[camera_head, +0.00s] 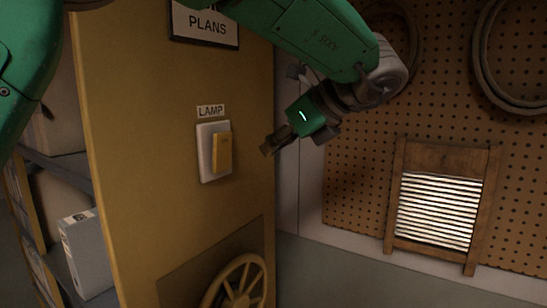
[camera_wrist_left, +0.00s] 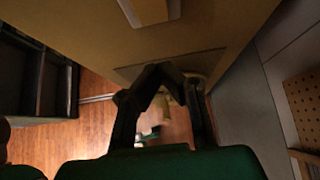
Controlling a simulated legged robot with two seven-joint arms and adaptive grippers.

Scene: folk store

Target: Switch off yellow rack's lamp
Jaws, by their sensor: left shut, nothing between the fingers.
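The lamp switch is a yellow rocker (camera_head: 223,152) on a white plate (camera_head: 205,153), under a "LAMP" label (camera_head: 211,111) on the side of the yellow rack (camera_head: 150,130). The rocker stands out from the plate at its right side. My left gripper (camera_head: 268,148) is to the right of the switch, apart from it, with its fingers pointing left and down. In the left wrist view the finger tips (camera_wrist_left: 165,68) meet with nothing between them, and the switch (camera_wrist_left: 150,9) shows at the top edge. My right gripper is not in view.
A spoked wheel (camera_head: 238,288) is on the rack's lower side. A "PLANS" sign (camera_head: 208,25) hangs above the switch. A pegboard (camera_head: 350,170) with a washboard (camera_head: 437,205) is at right.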

